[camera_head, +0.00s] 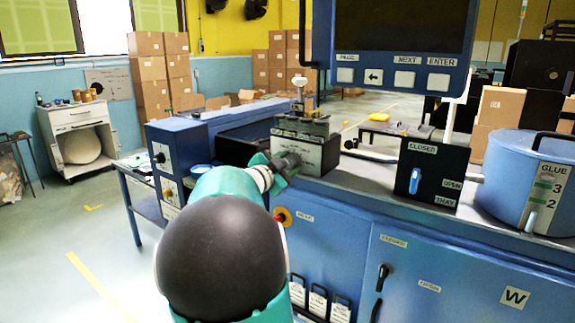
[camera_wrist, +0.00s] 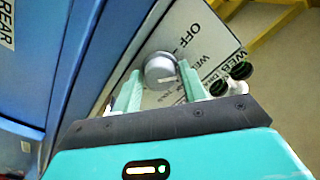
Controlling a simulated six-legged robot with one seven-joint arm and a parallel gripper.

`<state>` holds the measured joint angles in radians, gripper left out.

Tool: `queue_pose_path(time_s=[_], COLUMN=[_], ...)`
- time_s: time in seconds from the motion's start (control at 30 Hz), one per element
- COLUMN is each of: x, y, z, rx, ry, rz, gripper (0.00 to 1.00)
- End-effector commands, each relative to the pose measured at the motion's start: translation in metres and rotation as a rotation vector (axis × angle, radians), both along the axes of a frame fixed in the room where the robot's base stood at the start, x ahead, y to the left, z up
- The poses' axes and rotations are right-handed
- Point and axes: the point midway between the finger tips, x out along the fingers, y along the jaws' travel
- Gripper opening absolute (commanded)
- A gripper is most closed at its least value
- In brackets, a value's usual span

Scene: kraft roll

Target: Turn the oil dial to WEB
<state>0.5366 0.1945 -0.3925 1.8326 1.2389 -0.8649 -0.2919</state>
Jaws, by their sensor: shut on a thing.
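The oil dial (camera_wrist: 160,68) is a round grey knob on a white label plate (camera_wrist: 205,45) in the wrist view. A short light mark shows on the dial's face, and it is too small to say which word it points at. The plate reads OFF near the dial, with lines starting WEB beside it, partly covered. My gripper (camera_wrist: 161,82) is shut on the dial, with one pale green finger on each side. In the head view my gripper (camera_head: 275,170) is at the front of the small oil unit (camera_head: 305,148), and my arm partly hides the front of the unit.
A black panel (camera_head: 432,172) with a blue lever stands to the right on the bench, near a blue glue pot (camera_head: 530,185). A blue control box (camera_head: 178,160) is at left. A screen with buttons (camera_head: 395,75) hangs above.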

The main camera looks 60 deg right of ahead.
Motion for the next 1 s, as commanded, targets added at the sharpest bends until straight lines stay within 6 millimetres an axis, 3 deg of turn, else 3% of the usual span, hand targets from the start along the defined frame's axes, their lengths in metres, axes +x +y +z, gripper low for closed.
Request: queue_pose_path(time_s=[0.7,0.73,0.8,1.0], x=[0.0004,0.0004,0.0004,0.0002], y=[0.0005,0.0005,0.0005,0.0003], z=[-0.0007,-0.0007,-0.0007,-0.0004], rx=[-0.015,-0.015,-0.015,-0.016], ry=[-0.101,-0.101,-0.101,-0.101], rz=[0.0,0.0,0.0,0.0], gripper=[0.19,0.44,0.56,0.56])
